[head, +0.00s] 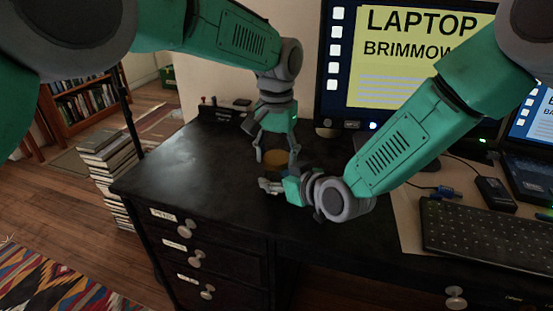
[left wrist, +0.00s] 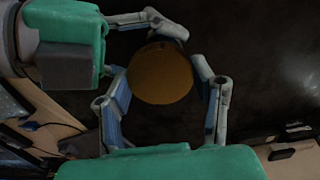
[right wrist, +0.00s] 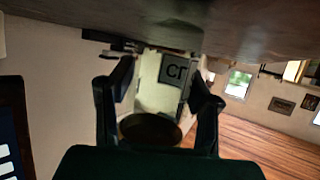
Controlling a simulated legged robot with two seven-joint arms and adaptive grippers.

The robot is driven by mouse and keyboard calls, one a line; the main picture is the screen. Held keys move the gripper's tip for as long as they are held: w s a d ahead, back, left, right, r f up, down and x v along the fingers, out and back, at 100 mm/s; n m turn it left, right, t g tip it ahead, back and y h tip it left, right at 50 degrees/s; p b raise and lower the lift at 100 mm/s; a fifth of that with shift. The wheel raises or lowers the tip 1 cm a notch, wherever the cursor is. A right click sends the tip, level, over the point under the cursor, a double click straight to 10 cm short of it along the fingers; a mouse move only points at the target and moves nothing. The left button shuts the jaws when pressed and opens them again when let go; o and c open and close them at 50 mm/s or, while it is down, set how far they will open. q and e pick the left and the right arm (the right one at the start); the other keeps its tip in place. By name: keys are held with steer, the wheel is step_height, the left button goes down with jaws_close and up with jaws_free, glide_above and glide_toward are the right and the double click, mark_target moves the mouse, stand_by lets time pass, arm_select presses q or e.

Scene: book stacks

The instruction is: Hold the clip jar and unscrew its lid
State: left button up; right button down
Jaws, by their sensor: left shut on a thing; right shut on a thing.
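The clip jar (right wrist: 147,85) has a pale body with a grey lettered label and stands upright on the dark desk. Its round brown lid (left wrist: 160,73) is on top and also shows in the head view (head: 275,157). My left gripper (head: 277,154) comes down from above, its fingers shut on opposite sides of the lid. My right gripper (head: 267,172) reaches in low from the right, its fingers (right wrist: 165,85) on both sides of the jar body, shut on it. In the head view the jar body is mostly hidden by my grippers.
The black desk (head: 190,160) is clear left of the jar. A small dark organizer (head: 222,112) stands at the back. Stacked books (head: 112,165) are on the floor at left.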

mark_target(276, 157)
arm_select(q)
steer(key=shift+r, duration=0.5)
arm_select(e)
steer(key=shift+f, duration=0.1)
arm_select(q)
steer(key=shift+r, duration=2)
arm_select(e)
steer(key=c, duration=0.8)
jaws_free()
steer(key=shift+o, duration=0.2)
